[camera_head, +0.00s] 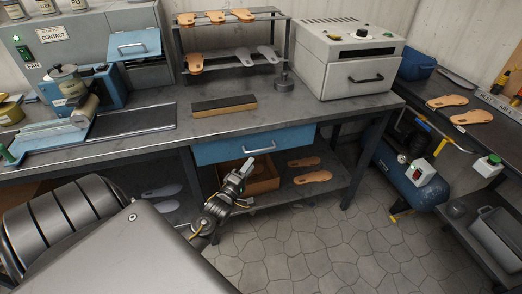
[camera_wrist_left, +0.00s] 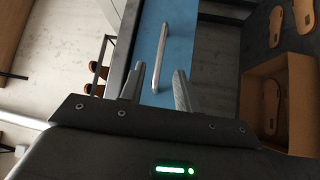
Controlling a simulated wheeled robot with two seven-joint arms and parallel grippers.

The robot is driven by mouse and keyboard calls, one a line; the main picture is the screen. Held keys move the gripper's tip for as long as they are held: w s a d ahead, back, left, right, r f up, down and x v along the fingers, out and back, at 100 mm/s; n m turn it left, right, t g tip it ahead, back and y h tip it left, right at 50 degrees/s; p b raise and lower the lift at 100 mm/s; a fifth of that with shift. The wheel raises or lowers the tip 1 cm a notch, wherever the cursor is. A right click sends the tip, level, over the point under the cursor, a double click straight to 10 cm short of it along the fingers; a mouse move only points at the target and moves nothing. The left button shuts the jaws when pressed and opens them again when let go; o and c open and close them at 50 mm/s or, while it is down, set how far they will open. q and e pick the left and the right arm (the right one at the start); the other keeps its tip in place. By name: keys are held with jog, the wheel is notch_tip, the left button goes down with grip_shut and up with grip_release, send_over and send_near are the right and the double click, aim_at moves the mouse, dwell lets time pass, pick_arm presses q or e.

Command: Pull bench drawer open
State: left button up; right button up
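The blue bench drawer (camera_head: 225,147) sits under the workbench top and looks closed, its front flush below the bench edge. Its metal bar handle (camera_head: 259,150) is on the front face. In the left wrist view the drawer front (camera_wrist_left: 183,45) and the handle (camera_wrist_left: 160,57) show ahead of the fingers. My left gripper (camera_head: 243,166) is just below and in front of the handle. My right gripper is not in view.
The workbench top (camera_head: 270,116) carries a sanding block (camera_head: 223,105) and a grey oven (camera_head: 345,60). Below the drawer, a shelf holds a cardboard box (camera_head: 262,180) and sandal soles (camera_head: 312,177). A blue compressor (camera_head: 400,178) stands to the right. The floor in front is clear.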

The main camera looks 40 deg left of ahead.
aim_at(261, 150)
pick_arm(q)
jog(key=x, duration=0.9)
jog(key=shift+w+f+p, duration=0.1)
jog(key=shift+f+p, duration=0.05)
jog(key=shift+p, duration=0.25)
grip_shut()
